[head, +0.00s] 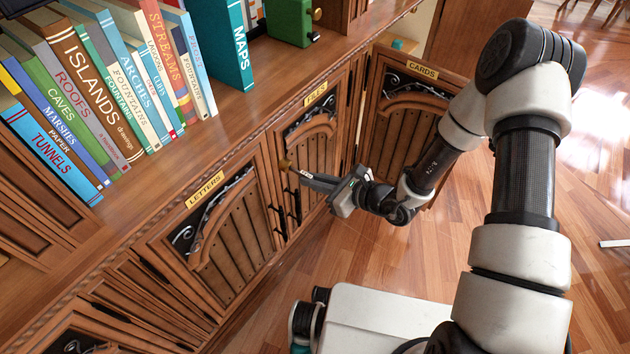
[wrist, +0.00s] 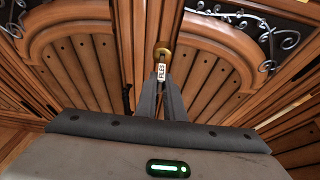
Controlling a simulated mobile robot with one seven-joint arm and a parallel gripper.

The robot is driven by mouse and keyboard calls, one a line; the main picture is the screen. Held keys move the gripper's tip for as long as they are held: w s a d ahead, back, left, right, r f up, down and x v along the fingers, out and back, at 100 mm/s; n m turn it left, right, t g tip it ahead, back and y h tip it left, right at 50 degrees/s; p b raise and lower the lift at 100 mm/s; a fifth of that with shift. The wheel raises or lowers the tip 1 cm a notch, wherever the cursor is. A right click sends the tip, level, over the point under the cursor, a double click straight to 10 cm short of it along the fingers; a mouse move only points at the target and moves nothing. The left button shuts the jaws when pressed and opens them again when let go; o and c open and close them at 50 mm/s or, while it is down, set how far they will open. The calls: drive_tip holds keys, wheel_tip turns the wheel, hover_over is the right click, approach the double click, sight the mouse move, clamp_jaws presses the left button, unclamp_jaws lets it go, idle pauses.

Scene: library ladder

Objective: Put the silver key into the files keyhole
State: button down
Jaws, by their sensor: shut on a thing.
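My gripper (head: 303,176) is shut on a small piece with a white tag reading FILES (wrist: 161,73), taken to be the silver key. The fingers and tag hide most of it; its silver shaft cannot be made out. The tips point at a round brass keyhole plate (wrist: 163,51) just beyond the tag. The plate also shows in the head view (head: 285,164), left of the fingertips, by the FILES door (head: 313,145). I cannot tell whether the key's end is in the hole or just in front of it.
The LETTERS door (head: 225,240) is shut, left of the FILES door. The CARDS door (head: 405,115) stands open to the right, close behind my wrist. Books (head: 85,85) and a green box (head: 290,22) stand on the shelf above.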

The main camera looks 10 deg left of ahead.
drive_tip(key=shift+w+a, duration=0.25)
drive_tip(key=shift+a, duration=0.3)
drive_tip(key=shift+w+a, duration=0.2)
drive_tip(key=shift+a, duration=0.35)
drive_tip(key=c, duration=1.8)
unclamp_jaws()
drive_tip(key=p+v, duration=0.3)
drive_tip(key=v, duration=1.4)
drive_tip(key=shift+s+d, duration=0.1)
